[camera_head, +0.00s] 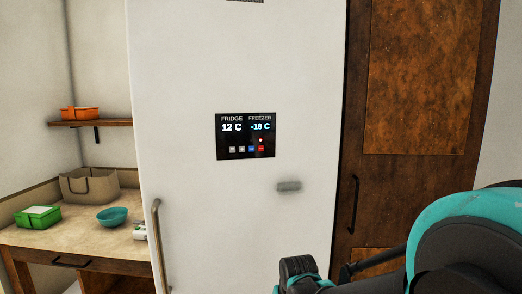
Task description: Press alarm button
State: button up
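A black control panel (246,136) is set in the white fridge door at mid-height. Its display reads FRIDGE 12 C and FREEZER -18 C. Along its lower edge is a row of small buttons: two pale, one blue and one red (261,149). A small red light shows just above the red button. The button labels are too small to read, so I cannot tell which one is marked alarm. My black and teal arm is at the bottom right, apart from the panel in the picture.
The white fridge door (190,200) has a vertical handle (157,245) at lower left. A small grey piece (289,187) is on the door below the panel. A brown wooden cabinet (420,90) stands right. A counter (75,237) with a bowl (112,217) is left.

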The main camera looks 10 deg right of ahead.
grip_shut()
dwell(1.1)
